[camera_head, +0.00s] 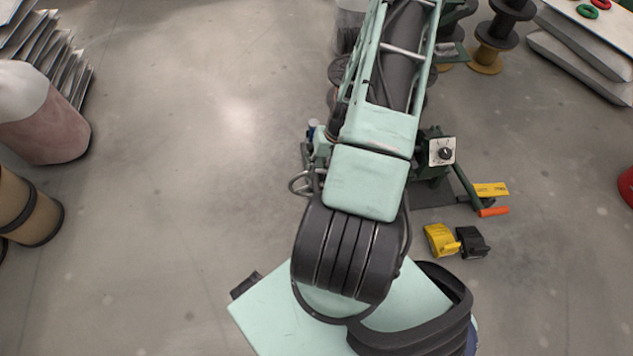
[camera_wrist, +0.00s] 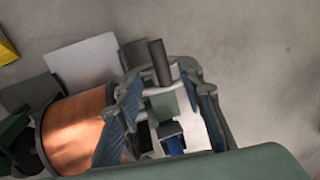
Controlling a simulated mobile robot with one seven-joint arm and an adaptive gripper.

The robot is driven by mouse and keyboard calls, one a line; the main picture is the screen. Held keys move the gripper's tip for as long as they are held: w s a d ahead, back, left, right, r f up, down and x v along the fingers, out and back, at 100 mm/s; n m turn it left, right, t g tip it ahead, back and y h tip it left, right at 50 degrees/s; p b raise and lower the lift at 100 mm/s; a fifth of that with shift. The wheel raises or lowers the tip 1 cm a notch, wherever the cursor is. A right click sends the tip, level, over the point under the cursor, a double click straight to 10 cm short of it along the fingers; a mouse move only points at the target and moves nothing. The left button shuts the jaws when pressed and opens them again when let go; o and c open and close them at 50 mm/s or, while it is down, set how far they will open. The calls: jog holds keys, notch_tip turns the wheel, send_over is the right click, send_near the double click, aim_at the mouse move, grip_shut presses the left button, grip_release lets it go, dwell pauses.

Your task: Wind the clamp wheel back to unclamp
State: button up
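In the wrist view my gripper (camera_wrist: 162,70) is open, its two blue-padded fingers apart. A dark upright cylinder (camera_wrist: 159,58), which looks like a crank handle, stands between the fingertips with gaps on both sides. A copper-wound spool (camera_wrist: 78,130) lies just left of the left finger. In the head view my arm hides the gripper and most of the green machine (camera_head: 433,165). No whole wheel is visible in either view.
The machine has a dial plate (camera_head: 442,151) and an orange-handled lever (camera_head: 493,212). A yellow pedal (camera_head: 440,240) and a black pedal (camera_head: 472,241) are on the floor. Dark spools (camera_head: 497,38) stand behind.

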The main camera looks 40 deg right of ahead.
aim_at(317, 183)
jog(key=f, duration=0.2)
jog(key=f+b, duration=0.1)
jog(key=f, duration=0.1)
jog(key=a+f, duration=0.1)
jog(key=f, duration=0.2)
jog(key=shift+w+b, duration=0.3)
jog(key=shift+w, duration=0.05)
grip_shut()
